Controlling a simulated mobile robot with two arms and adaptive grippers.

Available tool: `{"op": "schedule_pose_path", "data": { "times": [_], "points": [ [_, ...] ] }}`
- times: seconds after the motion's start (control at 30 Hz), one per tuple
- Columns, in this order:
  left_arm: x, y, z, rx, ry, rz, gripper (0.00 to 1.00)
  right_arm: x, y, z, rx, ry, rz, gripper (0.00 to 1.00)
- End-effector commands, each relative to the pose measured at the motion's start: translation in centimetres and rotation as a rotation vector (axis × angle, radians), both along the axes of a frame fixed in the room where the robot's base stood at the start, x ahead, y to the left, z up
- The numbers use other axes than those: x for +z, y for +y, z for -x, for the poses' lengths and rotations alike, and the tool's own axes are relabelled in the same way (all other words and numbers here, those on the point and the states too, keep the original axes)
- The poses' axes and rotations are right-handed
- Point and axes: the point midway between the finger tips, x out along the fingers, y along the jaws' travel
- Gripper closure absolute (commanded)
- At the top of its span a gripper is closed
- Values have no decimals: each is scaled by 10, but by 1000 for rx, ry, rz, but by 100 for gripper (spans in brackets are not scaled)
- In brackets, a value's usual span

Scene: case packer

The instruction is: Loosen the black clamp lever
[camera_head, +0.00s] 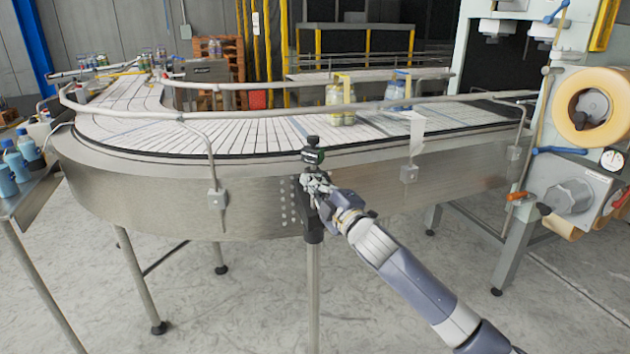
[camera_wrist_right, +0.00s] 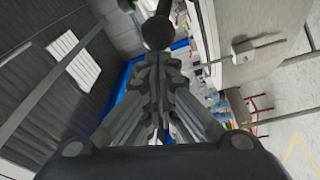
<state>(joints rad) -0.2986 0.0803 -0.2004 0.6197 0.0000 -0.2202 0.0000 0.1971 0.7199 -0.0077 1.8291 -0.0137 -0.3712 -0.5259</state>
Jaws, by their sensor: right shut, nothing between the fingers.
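My right gripper (camera_head: 310,183) reaches in from the lower right in the head view, in front of the bracket post at the conveyor's side. In the right wrist view its fingers (camera_wrist_right: 160,62) are together, with nothing between them. A black round knob with a short stem (camera_wrist_right: 157,33), which looks like the end of the black clamp lever, shows just beyond the fingertips; I cannot tell whether they touch it. In the head view the lever cannot be made out clearly behind the gripper. My left gripper is not in view.
The curved conveyor (camera_head: 160,192) has a steel side wall and guide rails (camera_head: 270,113). Yellow-filled jars (camera_head: 341,104) stand on its belt. A machine with a tape roll (camera_head: 562,104) is at right. Blue bottles (camera_head: 16,160) stand on a side table at left. Floor in front is mostly free.

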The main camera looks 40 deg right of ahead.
Motion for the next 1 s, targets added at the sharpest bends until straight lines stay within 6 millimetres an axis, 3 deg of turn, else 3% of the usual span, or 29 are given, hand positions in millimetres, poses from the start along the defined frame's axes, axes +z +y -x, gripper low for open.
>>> {"op": "schedule_pose_path", "data": {
  "times": [0.37, 0.7, 1.0],
  "points": [
    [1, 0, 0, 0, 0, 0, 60, -1, -2, 1, 0, 0, 0, 100],
    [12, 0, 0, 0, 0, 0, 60, 0, -29, 22, -2, 3, 4, 100],
    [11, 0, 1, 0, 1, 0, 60, -1, -34, 24, -4, 1, 0, 100]
  ]
}}
